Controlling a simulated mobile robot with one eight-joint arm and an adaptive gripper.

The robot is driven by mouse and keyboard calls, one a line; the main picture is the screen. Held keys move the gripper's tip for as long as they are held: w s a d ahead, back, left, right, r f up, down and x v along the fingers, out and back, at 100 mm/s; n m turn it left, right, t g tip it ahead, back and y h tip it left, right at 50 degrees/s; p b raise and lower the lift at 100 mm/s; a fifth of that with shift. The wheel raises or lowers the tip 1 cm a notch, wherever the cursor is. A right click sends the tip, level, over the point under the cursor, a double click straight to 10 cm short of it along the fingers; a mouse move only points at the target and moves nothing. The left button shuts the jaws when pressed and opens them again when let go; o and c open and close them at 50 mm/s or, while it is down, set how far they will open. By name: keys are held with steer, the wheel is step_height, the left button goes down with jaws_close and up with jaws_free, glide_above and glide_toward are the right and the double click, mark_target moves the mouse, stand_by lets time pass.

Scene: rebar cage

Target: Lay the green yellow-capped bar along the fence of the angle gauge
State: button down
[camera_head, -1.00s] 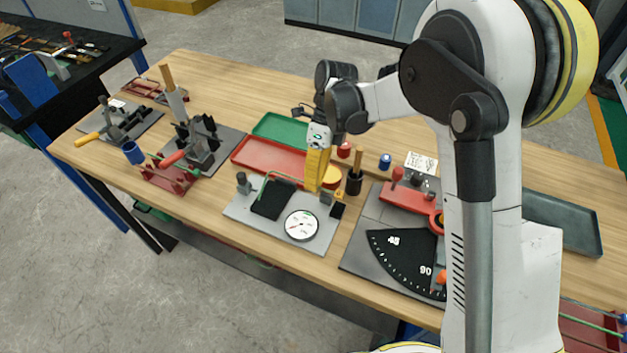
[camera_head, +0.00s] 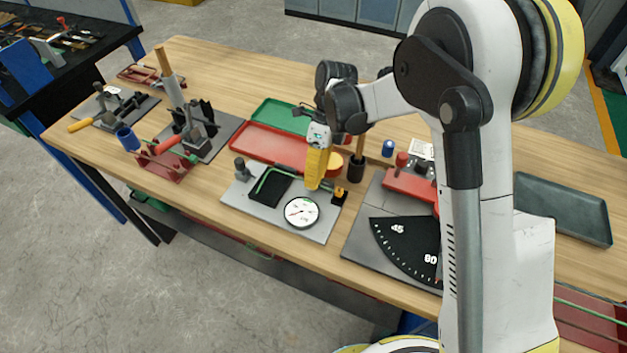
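The angle gauge is a grey plate with a black sector (camera_head: 405,250) marked 45 and 90, right of centre. A red part (camera_head: 408,186), possibly its fence, stands behind the sector; my arm hides the gauge's right side. A thin green bar (camera_head: 268,174) shows at the dial fixture (camera_head: 240,205), over its black pad; I see no yellow cap on it. My yellow gripper (camera_head: 312,187) points down over this fixture, behind the white dial (camera_head: 301,212). Its fingertips are too small to tell open from shut, and I cannot tell whether it touches the bar.
Red (camera_head: 262,144) and green (camera_head: 285,115) trays lie behind the fixture. A black cup (camera_head: 356,168) stands right of my gripper. A red rack (camera_head: 165,163) and clamp fixtures stand left. A grey tray (camera_head: 562,208) lies right, with another green bar (camera_head: 590,306) below it.

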steer(key=shift+w+d+r, duration=0.1)
steer(key=shift+w+d, duration=0.05)
stand_by(0.6)
steer(key=c, duration=1.5)
jaws_free()
steer(key=shift+c, duration=0.2)
steer(key=shift+r, duration=0.1)
steer(key=v, duration=1.2)
step_height(320, 180, up, 6)
steer(key=p, duration=0.4)
steer(key=shift+d, duration=0.1)
